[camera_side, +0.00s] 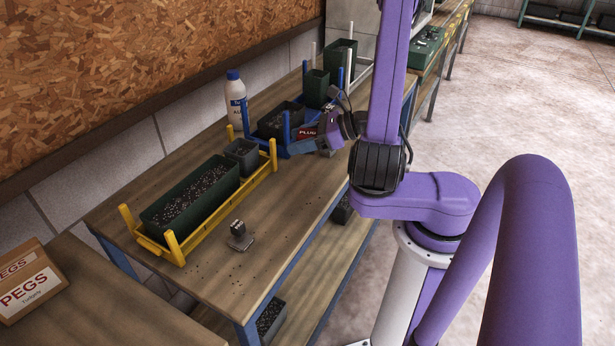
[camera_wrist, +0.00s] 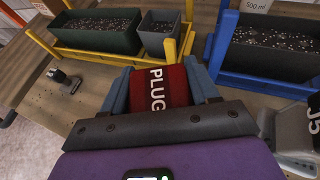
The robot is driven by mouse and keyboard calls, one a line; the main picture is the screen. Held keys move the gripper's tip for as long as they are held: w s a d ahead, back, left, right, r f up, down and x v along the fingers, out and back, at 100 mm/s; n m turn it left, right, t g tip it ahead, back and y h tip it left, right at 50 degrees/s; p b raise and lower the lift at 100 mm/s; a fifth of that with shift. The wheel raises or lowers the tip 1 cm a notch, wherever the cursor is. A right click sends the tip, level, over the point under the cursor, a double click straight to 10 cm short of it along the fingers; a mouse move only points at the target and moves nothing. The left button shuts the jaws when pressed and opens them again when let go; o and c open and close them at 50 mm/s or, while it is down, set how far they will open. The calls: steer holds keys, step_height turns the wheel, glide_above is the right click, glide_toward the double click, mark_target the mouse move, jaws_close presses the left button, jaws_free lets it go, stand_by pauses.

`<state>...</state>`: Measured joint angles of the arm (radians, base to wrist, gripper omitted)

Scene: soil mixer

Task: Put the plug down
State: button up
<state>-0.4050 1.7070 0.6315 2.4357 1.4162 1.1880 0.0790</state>
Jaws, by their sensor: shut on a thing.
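The plug is a red block with the white word PLUG on it; in the wrist view the plug (camera_wrist: 160,86) sits between the two blue-grey fingers of my gripper (camera_wrist: 161,84). My gripper is shut on it. In the side view my gripper (camera_side: 306,142) is over the right part of the workbench, close to the blue rack, and the plug (camera_side: 306,132) shows as a small red patch with white letters. The plug's underside is hidden, so I cannot tell whether it touches the bench.
A yellow rack (camera_side: 196,240) holds a long green planter (camera_side: 168,224) and a small grey pot (camera_side: 241,154). A blue rack (camera_side: 287,127) holds a dark pot. A white bottle (camera_side: 236,101) stands behind. A small metal item (camera_side: 239,236) is on the bench. The bench's front strip (camera_side: 285,205) is mostly clear.

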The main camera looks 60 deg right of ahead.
mark_target(301, 176)
steer(key=shift+f, duration=4.1)
steer(key=shift+f, duration=0.1)
steer(key=o, duration=1.1)
